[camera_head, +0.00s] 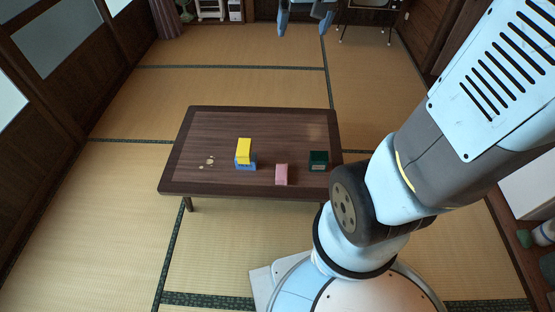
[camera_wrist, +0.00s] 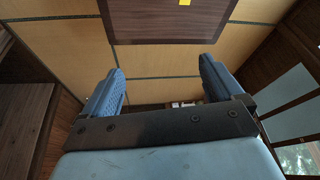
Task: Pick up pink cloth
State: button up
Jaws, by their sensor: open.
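The pink cloth (camera_head: 281,174) is a small folded block near the front edge of a low dark wooden table (camera_head: 215,122). It lies between a yellow and blue object and a dark green box. My gripper (camera_head: 307,22) shows at the top of the head view, beyond and above the far edge of the table, well away from the cloth. In the wrist view my gripper (camera_wrist: 158,85) has its two blue fingers wide apart with nothing between them. The wrist view shows part of the table (camera_wrist: 150,25) at the top; the cloth is not in that view.
The yellow and blue object (camera_head: 245,152) stands left of the cloth. The dark green box (camera_head: 318,160) is to its right, near the table's right edge. Small pale bits (camera_head: 209,161) lie at the table's left. Open tatami floor (camera_head: 240,85) lies behind the table.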

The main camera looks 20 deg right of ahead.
jog(key=w+f+g, duration=0.1)
jog(key=w+f, duration=0.9)
jog(key=f, duration=0.1)
jog(key=m+g, duration=0.3)
send_over(282, 173)
notch_tip(282, 173, down, 52)
jog(key=f, duration=0.7)
jog(key=shift+w+d+f, duration=0.15)
jog(key=shift+w+f, duration=0.1)
jog(key=shift+f, duration=0.1)
jog(key=f, duration=0.4)
jog(key=shift+s+a, duration=0.2)
jog(key=shift+f, duration=0.7)
